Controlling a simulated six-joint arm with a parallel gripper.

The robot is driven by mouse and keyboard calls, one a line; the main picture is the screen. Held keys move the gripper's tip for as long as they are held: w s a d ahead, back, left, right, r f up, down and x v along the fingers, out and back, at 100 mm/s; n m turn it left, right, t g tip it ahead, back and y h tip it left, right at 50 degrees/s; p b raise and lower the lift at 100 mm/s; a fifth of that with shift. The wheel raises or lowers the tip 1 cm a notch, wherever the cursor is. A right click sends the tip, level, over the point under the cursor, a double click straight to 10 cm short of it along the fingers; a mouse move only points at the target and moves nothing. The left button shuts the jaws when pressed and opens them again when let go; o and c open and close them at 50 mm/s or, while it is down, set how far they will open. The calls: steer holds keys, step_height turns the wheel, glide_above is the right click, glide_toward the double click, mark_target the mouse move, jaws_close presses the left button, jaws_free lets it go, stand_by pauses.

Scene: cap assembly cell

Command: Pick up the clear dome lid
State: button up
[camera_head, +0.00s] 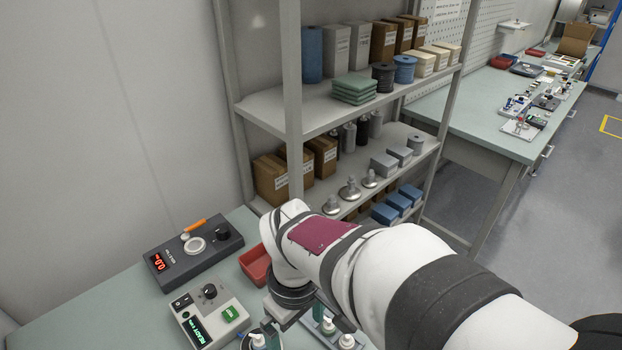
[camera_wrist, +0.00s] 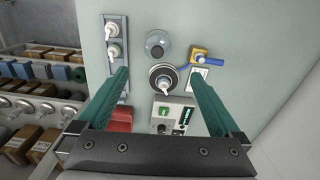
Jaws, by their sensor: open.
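A round, grey, see-through-looking piece (camera_wrist: 157,44) lies on the pale green bench in the wrist view and appears to be the clear dome lid. It sits just beyond and between my fingertips, apart from both. My gripper (camera_wrist: 160,73) is open and empty, its two green fingers spread wide above the bench. Nearer than the lid, a round dark fixture (camera_wrist: 151,75) holds a white-nozzled bottle (camera_wrist: 164,85) between the fingers. In the head view my gripper (camera_head: 294,322) shows at the bottom, partly hidden by my arm. I cannot make out the lid there.
A tray (camera_wrist: 124,41) with white-nozzled bottles stands left of the lid. A yellow block (camera_wrist: 199,52) with a blue handle stands right. A control box (camera_head: 212,311), a dark meter (camera_head: 182,262) and a red bin (camera_head: 254,263) share the bench. Loaded shelves (camera_head: 285,110) rise behind.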

steer(key=f, duration=1.5)
steer(key=shift+w+d+f, duration=0.15)
steer(key=shift+w+f, duration=0.05)
steer(key=shift+f, duration=0.15)
steer(key=c, duration=1.3)
